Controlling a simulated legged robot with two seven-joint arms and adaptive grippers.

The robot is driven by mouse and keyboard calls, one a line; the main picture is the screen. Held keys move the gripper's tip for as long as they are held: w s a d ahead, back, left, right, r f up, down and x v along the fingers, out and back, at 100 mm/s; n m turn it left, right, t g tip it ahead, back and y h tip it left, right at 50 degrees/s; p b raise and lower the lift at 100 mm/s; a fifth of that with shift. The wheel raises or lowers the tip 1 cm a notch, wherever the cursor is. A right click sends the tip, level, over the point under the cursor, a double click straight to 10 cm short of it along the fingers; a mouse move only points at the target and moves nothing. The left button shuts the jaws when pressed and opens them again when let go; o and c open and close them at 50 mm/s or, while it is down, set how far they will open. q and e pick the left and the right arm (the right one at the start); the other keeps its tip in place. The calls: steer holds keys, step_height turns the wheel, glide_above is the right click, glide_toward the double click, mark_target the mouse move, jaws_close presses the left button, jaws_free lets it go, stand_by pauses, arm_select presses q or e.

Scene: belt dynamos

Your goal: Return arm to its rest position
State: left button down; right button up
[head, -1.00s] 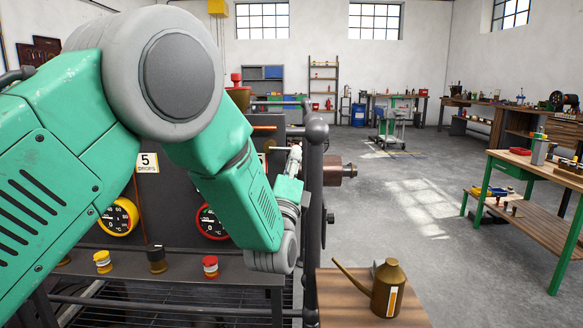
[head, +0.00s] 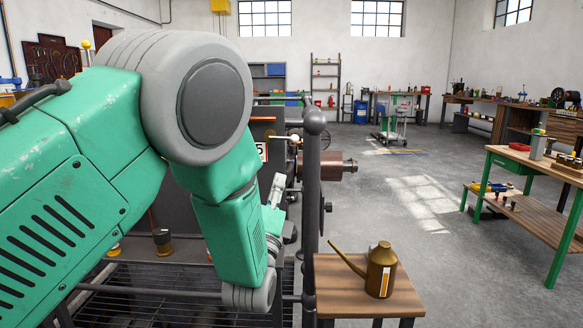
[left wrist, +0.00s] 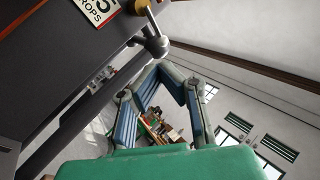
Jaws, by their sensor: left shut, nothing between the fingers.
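My green and grey left arm (head: 205,100) comes in from the left and fills much of the head view. It bends down at a large grey joint in front of the dark machine. My left gripper (head: 277,188) is partly hidden behind the forearm and points upward beside the machine's right post. In the left wrist view the gripper's blue and grey fingers (left wrist: 160,68) meet at their tips with nothing between them. A "5 DROPS" sign (left wrist: 97,10) on the machine shows near them at the upper left. My right gripper is not in view.
A brass oil can (head: 381,270) stands on a small wooden stand (head: 340,290) right of the machine. The dark post (head: 312,190) and a brown cylinder (head: 335,167) are close to the gripper. A green-legged workbench (head: 540,165) is at right. The floor between is clear.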

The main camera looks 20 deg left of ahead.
arm_select(q)
steer(key=s+a+f+n+g+p, duration=0.1)
steer(key=s+a+f+n+g, duration=0.2)
steer(key=f, duration=0.6)
steer(key=s+a+f+n+g+h+p, duration=0.1)
steer(key=s+f+n+g, duration=0.4)
steer(key=f, duration=0.5)
steer(key=s+a+f+n+g+p, duration=0.15)
steer(key=s+f+g, duration=0.3)
steer(key=f, duration=0.45)
steer(key=s+f+n+g, duration=0.3)
steer(key=s+f, duration=0.1)
steer(key=s, duration=0.5)
steer(key=s+a+f+n+g, duration=0.1)
steer(key=s+f+n+g, duration=0.2)
steer(key=s, duration=0.7)
steer(key=s+a+f+n+g, duration=0.1)
steer(key=s+f+n+g, duration=0.3)
steer(key=s, duration=0.6)
steer(key=shift+f+n+g+h+p, duration=0.4)
steer(key=shift+n+g, duration=0.25)
steer(key=shift+g, duration=0.1)
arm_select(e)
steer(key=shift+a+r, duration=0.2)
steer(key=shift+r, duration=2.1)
